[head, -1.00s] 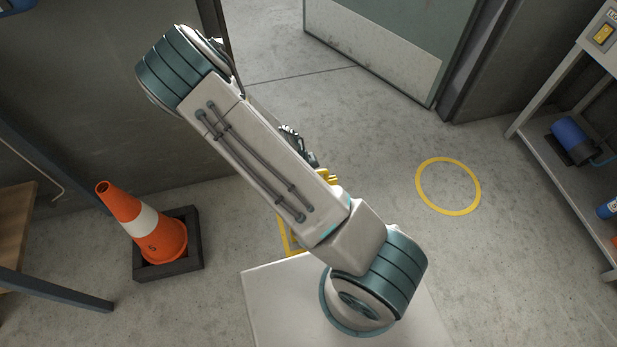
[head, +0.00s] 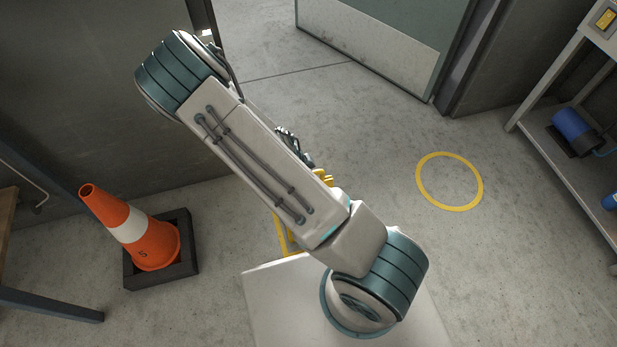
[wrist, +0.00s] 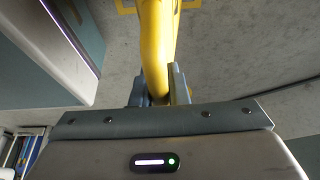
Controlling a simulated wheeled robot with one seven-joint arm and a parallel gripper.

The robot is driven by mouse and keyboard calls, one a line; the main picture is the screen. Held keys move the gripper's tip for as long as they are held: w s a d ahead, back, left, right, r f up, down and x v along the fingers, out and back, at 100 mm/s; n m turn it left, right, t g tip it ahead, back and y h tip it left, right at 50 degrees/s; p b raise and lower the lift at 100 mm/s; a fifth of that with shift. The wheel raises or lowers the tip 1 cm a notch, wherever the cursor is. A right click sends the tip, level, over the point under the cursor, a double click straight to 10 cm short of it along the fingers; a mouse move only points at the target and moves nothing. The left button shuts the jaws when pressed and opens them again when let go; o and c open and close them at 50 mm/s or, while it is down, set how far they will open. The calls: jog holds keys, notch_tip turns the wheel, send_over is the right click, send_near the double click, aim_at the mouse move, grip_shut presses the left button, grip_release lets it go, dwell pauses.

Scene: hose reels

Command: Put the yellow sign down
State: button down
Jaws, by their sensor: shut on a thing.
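The yellow sign (wrist: 158,45) shows in the wrist view as a smooth yellow bar. My gripper (wrist: 158,88) is shut on it, with a finger on each side. The bar runs up and away from the fingers; the rest of the sign is out of that view. In the head view my own arm hides most of the gripper and sign. Small yellow parts (head: 322,177) show past the arm's edge. Another yellow strip (head: 281,235) shows left of the arm; I cannot tell whether it is sign or floor marking.
A yellow ring (head: 449,181) is marked on clear floor at right. An orange cone (head: 146,238) stands on a black base (head: 190,265) at left. A shelf (head: 555,125) with a blue machine (head: 575,130) is at right. A door (head: 375,45) stands at the back.

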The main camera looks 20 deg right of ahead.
jog(key=c, duration=1.4)
grip_release()
jog(key=p+v, duration=0.5)
jog(key=v, duration=0.6)
jog(key=shift+a+r+p, duration=0.15)
jog(key=shift+r+p, duration=0.15)
jog(key=shift+s+a+r, duration=0.1)
jog(key=shift+a+r, duration=0.1)
jog(key=shift+r, duration=0.25)
jog(key=s+d+r+n+y, duration=0.1)
jog(key=s+r+n, duration=0.3)
jog(key=r, duration=0.5)
jog(key=s+d+r+n+y, duration=0.1)
jog(key=s+r+n+y, duration=0.1)
jog(key=s+r+n, duration=0.3)
jog(key=s+d+r+n+t+y, duration=0.1)
jog(key=s+r+n, duration=0.3)
jog(key=r+n, duration=0.5)
notch_tip(320, 180, up, 4)
jog(key=shift+s+d+r, duration=0.1)
jog(key=shift+s+d, duration=0.05)
jog(key=shift+d, duration=0.4)
